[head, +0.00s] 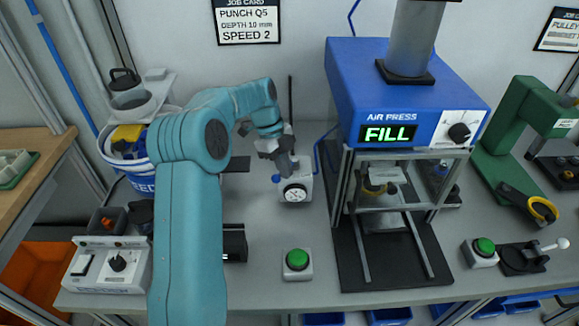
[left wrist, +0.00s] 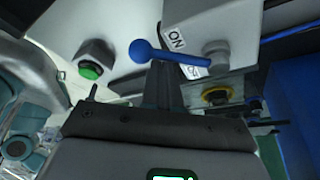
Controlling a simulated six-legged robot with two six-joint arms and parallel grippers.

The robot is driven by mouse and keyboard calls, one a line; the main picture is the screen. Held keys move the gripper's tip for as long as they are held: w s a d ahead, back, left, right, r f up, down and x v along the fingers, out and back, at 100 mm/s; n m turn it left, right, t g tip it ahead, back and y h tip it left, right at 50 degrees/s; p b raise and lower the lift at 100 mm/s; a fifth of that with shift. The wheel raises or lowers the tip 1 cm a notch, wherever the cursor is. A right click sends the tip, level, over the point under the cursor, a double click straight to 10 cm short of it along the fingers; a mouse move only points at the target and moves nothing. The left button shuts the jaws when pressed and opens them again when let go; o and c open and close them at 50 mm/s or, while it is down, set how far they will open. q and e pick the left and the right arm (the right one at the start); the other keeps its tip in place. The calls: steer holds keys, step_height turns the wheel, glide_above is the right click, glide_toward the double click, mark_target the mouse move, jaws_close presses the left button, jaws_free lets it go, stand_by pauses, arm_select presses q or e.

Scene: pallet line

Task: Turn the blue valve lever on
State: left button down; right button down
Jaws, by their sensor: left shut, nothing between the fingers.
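The blue valve lever (left wrist: 178,57) with its round blue knob (left wrist: 140,51) shows in the left wrist view, running from the knob at left to a grey pivot (left wrist: 215,54) at right. An ON label (left wrist: 176,40) lies beside it; a second label is partly hidden by the lever. In the head view only the blue knob (head: 276,178) shows clearly, beside the white valve box with a round gauge (head: 296,193). My left gripper (head: 286,170) is shut and empty, close to the lever. Its fingertips (left wrist: 160,68) overlap the lever in the wrist view; contact cannot be told.
The blue air press (head: 400,92) with a lit FILL display stands right of the valve. A green button box (head: 297,262) sits in front of it on the bench. A green arbor press (head: 515,125) is further right. A bucket (head: 130,150) stands at left.

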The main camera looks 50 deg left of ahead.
arm_select(q)
steer(key=shift+s+a, duration=0.1)
steer(key=shift+a, duration=0.4)
stand_by(0.4)
steer(key=shift+r, duration=0.2)
steer(key=p+v, duration=0.4)
steer(key=v, duration=1.2)
steer(key=shift+p, duration=0.35)
steer(key=shift+f, duration=0.1)
steer(key=shift+s, duration=0.1)
